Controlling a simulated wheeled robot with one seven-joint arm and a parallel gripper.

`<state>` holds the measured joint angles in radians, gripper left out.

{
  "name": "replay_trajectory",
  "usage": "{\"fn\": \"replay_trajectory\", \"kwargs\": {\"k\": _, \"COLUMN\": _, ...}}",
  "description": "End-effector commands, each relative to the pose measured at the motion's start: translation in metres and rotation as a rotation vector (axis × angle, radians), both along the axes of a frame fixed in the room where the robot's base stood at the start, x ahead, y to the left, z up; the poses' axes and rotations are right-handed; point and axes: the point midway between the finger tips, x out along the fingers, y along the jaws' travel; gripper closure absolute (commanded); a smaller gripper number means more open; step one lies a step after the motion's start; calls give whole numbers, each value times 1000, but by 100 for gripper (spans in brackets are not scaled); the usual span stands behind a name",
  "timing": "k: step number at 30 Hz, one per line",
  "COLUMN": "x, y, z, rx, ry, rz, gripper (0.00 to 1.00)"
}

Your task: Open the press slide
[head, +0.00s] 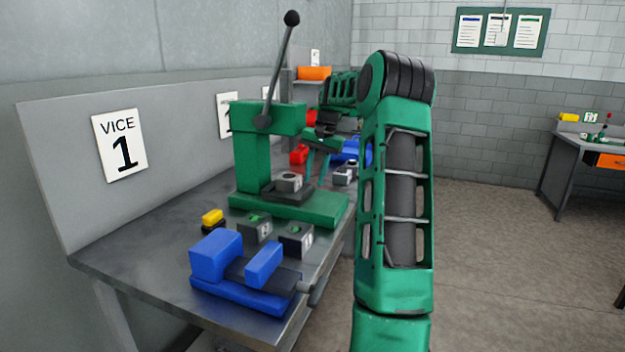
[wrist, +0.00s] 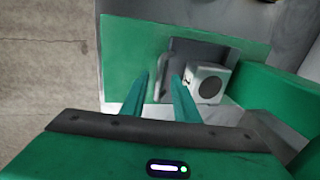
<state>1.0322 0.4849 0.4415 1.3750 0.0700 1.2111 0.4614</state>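The green press (head: 252,150) stands on the bench, its long lever raised. Its dark slide (head: 297,196) sits on the green base, also seen from above in the wrist view (wrist: 187,47). A grey block with a round dark top (wrist: 208,84) rests at the slide, under the press head. A grey upright bar, seemingly the slide's handle (wrist: 163,84), shows between my fingers. My gripper (wrist: 159,77) is open, its two green fingers apart on either side of this bar. I cannot tell whether either finger touches it. In the head view my gripper (head: 319,176) is at the base's right side.
A blue vice (head: 222,262) stands at the bench's near end. Two dark blocks (head: 255,229) and a yellow-and-black item (head: 212,219) lie between it and the press. More red and blue items stand behind the press. The floor right of the bench is clear.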

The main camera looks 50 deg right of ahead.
Motion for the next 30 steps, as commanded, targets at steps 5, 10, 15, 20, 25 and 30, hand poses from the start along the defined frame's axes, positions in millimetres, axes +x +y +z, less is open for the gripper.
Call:
{"fn": "replay_trajectory", "kwargs": {"k": 5, "x": 1, "y": 0, "z": -5, "rx": 0, "ry": 0, "rz": 0, "gripper": 72}}
{"fn": "replay_trajectory", "kwargs": {"k": 10, "x": 1, "y": 0, "z": -5, "rx": 0, "ry": 0, "rz": 0, "gripper": 72}}
{"fn": "replay_trajectory", "kwargs": {"k": 15, "x": 1, "y": 0, "z": -5, "rx": 0, "ry": 0, "rz": 0, "gripper": 100}}
{"fn": "replay_trajectory", "kwargs": {"k": 20, "x": 1, "y": 0, "z": -5, "rx": -1, "ry": -1, "rz": 1, "gripper": 100}}
{"fn": "replay_trajectory", "kwargs": {"k": 25, "x": -6, "y": -3, "z": -4, "rx": -1, "ry": -2, "rz": 0, "gripper": 100}}
{"fn": "replay_trajectory", "kwargs": {"k": 30, "x": -29, "y": -13, "z": -4, "rx": -1, "ry": 0, "rz": -4, "gripper": 100}}
